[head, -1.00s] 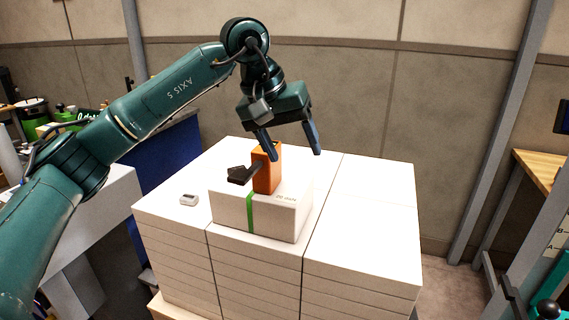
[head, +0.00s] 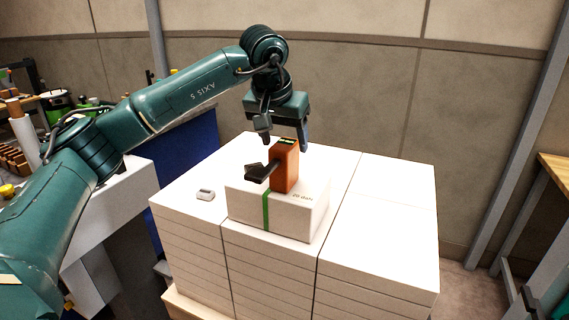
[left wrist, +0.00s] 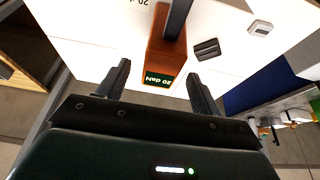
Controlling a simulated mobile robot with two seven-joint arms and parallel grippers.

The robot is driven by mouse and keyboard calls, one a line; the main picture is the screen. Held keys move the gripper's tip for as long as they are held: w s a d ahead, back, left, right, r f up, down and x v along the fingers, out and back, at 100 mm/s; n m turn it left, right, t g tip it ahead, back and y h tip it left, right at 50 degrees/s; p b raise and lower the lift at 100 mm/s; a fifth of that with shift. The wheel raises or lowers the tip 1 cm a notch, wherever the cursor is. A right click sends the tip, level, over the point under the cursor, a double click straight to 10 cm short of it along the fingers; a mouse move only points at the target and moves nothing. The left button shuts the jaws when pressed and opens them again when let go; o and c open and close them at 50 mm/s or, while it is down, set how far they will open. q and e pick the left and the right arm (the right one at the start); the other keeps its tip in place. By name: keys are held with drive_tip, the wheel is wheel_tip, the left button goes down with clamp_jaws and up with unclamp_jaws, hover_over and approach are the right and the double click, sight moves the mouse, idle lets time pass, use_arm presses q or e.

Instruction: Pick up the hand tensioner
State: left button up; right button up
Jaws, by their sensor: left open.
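My left gripper (head: 284,140) is open above the tensioner, pointing down. In the left wrist view its fingers (left wrist: 158,85) lie on either side of the tensioner's labelled end, with gaps showing on both sides. My right gripper is not in view.
The box sits on a stack of white reams (head: 378,235) on a wooden pallet (head: 190,306). A small white device (head: 205,194) lies left of the box. A wooden table (head: 556,165) stands at the right edge. The stack's right top is clear.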

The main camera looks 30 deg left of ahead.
sight(283, 178)
use_arm(q)
drive_tip(key=x, duration=0.4)
drive_tip(key=shift+s, duration=0.1)
drive_tip(key=shift+c, duration=0.5)
drive_tip(key=shift+r, duration=0.1)
clamp_jaws()
